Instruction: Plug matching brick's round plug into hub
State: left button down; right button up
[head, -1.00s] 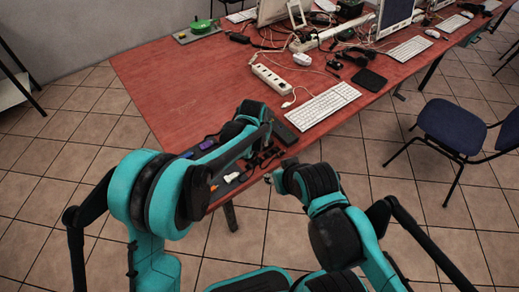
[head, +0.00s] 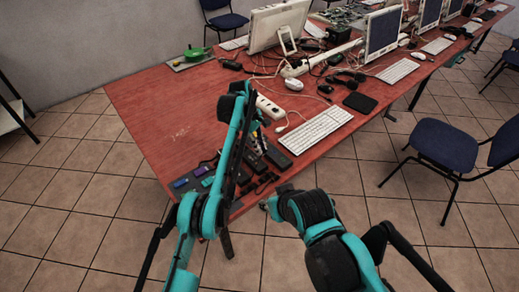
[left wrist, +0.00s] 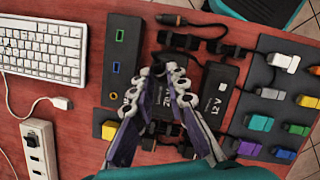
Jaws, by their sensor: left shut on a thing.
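The black hub (left wrist: 122,60) lies beside the keyboard, with green, blue and yellow-ringed ports on top; it also shows in the head view (head: 278,157). A dark brick marked 20V (left wrist: 166,98) lies between the fingers of my left gripper (left wrist: 169,72), which is closed on it, partly covering it. A second dark brick marked 12V (left wrist: 217,93) lies to the right. A black cable plug with an orange tip (left wrist: 177,20) lies above, near dark cables. In the head view my left gripper (head: 257,142) is over the table's near part. My right gripper (head: 268,204) is at the near edge, its fingers unclear.
A white keyboard (left wrist: 42,50), a white USB plug (left wrist: 60,103) and a white power strip (left wrist: 38,150) lie left of the hub. The red table (head: 165,105) is clear at the far left.

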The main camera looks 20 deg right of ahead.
pick_arm(q)
jog(key=n, duration=0.1)
jog(key=w+n+h, duration=0.1)
jog(key=shift+w+d+r+n+h, duration=0.1)
jog(key=shift+w+d+n+h, duration=0.1)
jog(key=shift+n+h, duration=0.15)
jog(key=shift+w+d+r+n+h, duration=0.15)
jog(key=shift+w+n+h, duration=0.1)
jog(key=shift+n, duration=0.2)
jog(key=w+d+r+n+t+h, duration=0.1)
jog(key=w+d+n+t+h, duration=0.2)
jog(key=w+n+t+h, duration=0.5)
jog(key=shift+s+a+f+n+g+y+b, duration=0.1)
jog(key=shift+s+f+n+g+y+b, duration=0.3)
jog(key=shift+f, duration=0.4)
jog(key=shift+s+d+f+n+g+y+b, duration=0.1)
jog(key=shift+s+f+n+g+y+b, duration=0.3)
jog(key=shift+f, duration=0.45)
jog(key=shift+s+a+f+n+g+y+b, duration=0.1)
jog(key=shift+s+f+n+y+b, duration=0.1)
jog(key=shift+s+f+y+b, duration=0.4)
jog(key=shift+w+f, duration=0.15)
jog(key=shift+w, duration=0.1)
jog(key=shift+f+b, duration=0.85)
jog(key=shift+f, duration=0.2)
